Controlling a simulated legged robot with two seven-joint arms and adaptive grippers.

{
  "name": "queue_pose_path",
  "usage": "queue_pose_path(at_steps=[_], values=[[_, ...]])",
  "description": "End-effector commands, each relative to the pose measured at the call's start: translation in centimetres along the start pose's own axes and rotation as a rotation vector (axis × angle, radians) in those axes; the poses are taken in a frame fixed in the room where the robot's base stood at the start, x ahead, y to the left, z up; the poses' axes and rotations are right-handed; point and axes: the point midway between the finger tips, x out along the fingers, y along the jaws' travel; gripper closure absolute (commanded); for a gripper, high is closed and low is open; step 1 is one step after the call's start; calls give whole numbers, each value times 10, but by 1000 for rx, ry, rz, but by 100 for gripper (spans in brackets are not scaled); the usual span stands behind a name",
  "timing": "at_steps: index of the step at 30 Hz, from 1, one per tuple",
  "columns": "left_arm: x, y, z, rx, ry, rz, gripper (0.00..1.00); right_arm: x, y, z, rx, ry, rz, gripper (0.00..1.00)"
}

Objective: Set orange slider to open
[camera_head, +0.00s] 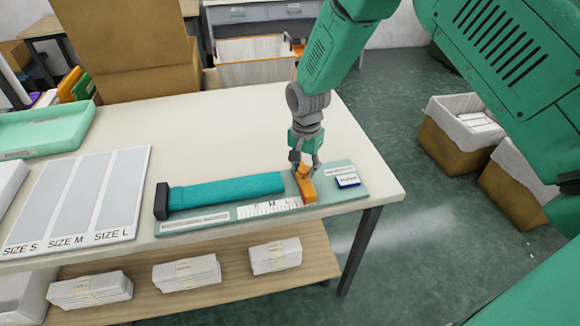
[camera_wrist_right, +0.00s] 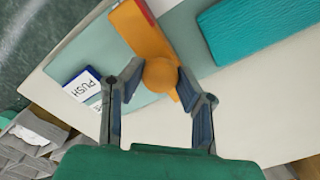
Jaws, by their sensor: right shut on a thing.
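The orange slider (camera_head: 305,187) stands across the green gauge board (camera_head: 335,195), at the right end of the teal knitted piece (camera_head: 225,193). Its round knob also shows in the right wrist view (camera_wrist_right: 161,74), with the orange bar (camera_wrist_right: 140,30) beyond it. My right gripper (camera_head: 304,165) is over the slider from above. Its two fingers (camera_wrist_right: 160,80) are on either side of the knob and shut on it. A ruler strip with size marks (camera_head: 270,209) runs along the board's front. My left gripper is not in view.
A white and blue PUSH block (camera_head: 347,181) sits on the board just right of the slider. A size chart (camera_head: 80,195) and a green tray (camera_head: 45,130) lie to the left. Bare table (camera_head: 225,125) lies behind the board.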

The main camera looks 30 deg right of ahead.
Motion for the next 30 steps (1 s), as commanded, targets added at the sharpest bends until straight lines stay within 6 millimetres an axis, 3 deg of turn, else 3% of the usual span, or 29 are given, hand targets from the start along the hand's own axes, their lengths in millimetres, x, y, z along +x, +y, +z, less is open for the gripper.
queue_pose_path(at_steps=[4, 13, 14, 15, 16, 25, 30], values=[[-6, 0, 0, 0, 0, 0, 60, -2, 15, -16, 2, 2, -2, 100], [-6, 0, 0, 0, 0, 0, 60, -1, 18, -20, 1, 5, -1, 100], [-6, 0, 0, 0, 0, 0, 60, -1, 18, -20, 1, 6, -1, 69], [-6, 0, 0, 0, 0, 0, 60, -2, 18, -20, 2, 6, -1, 54], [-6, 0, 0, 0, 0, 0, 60, -2, 18, -20, 2, 6, -2, 51], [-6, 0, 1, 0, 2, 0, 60, -2, 17, -18, 1, 3, -1, 51], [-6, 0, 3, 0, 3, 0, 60, -18, 16, -19, 0, 5, -4, 51]])
